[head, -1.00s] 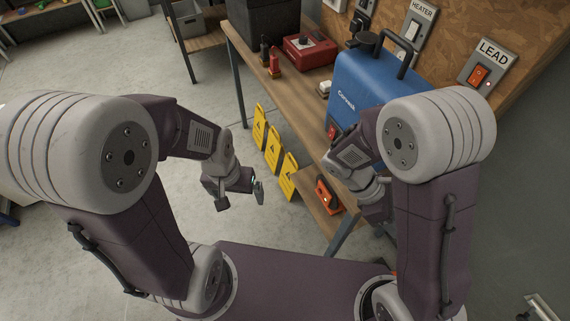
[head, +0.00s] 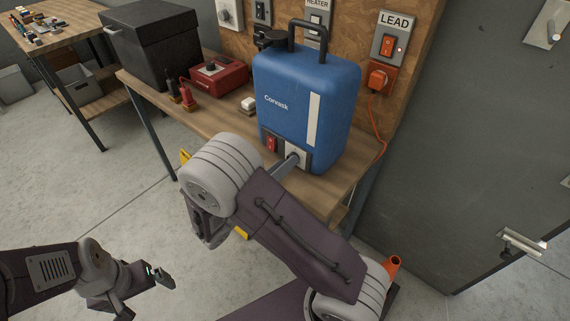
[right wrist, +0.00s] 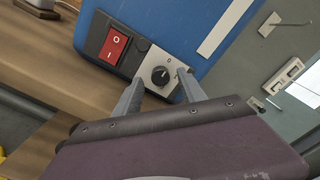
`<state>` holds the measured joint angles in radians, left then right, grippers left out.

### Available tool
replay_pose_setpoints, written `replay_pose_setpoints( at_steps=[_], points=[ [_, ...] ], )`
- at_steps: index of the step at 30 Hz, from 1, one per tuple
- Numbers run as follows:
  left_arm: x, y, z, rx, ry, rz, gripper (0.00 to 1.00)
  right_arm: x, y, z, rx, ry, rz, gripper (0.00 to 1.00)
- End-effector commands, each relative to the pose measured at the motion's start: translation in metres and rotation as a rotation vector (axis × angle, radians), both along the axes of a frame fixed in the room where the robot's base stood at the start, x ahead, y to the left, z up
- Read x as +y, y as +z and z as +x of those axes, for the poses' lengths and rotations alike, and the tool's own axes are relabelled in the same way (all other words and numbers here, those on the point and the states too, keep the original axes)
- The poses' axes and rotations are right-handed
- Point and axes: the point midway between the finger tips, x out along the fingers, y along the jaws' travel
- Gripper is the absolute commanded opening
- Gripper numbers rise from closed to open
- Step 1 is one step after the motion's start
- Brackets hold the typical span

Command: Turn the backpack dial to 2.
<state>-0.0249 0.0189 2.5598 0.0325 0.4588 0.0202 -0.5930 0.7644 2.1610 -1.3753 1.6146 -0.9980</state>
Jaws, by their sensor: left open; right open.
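The blue backpack (head: 305,95), with a black handle and cap, stands on the wooden bench. Its lower front carries a red rocker switch (head: 271,144) and a pale dial plate (head: 299,152). In the right wrist view the round black dial (right wrist: 160,76) has a white pointer mark, pointing roughly up and right; a 0 is printed above it, other marks are too small to read. My right gripper (right wrist: 160,90) is open, its fingertips on either side of the dial; contact cannot be told. In the head view my arm partly hides it. My left gripper (head: 145,291) is open and empty above the floor.
On the bench left of the backpack are a white block (head: 248,105), a red box (head: 219,75) with a knob, red-and-black plugs (head: 186,96) and a black case (head: 155,50). An orange cord (head: 376,120) hangs from the LEAD socket at right.

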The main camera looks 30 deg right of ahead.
Motion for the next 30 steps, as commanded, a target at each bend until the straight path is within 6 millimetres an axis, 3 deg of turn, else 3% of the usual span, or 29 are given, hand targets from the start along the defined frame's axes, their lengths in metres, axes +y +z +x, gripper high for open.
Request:
replay_pose_setpoints(
  at_steps=[3,11,17,30],
  points=[
    [0.0001,-0.0015,0.0,0.0,0.0,0.0,0.98,-0.0107,-0.0006,0.0041,0.0,-0.002,0.001,0.48],
    [0.0001,-0.0014,-0.0002,0.0,0.0,0.0,0.98,-0.013,-0.0002,0.0055,0.001,0.001,0.001,0.48],
    [0.0001,-0.0014,-0.0001,0.0,0.0,0.0,0.98,-0.0129,-0.0002,0.0054,-0.001,0.001,0.001,0.0],
    [0.0,0.0013,0.0,0.0,0.0,0.0,0.98,-0.0129,0.0004,0.0052,-0.078,0.0,0.034,0.0]
  ],
)
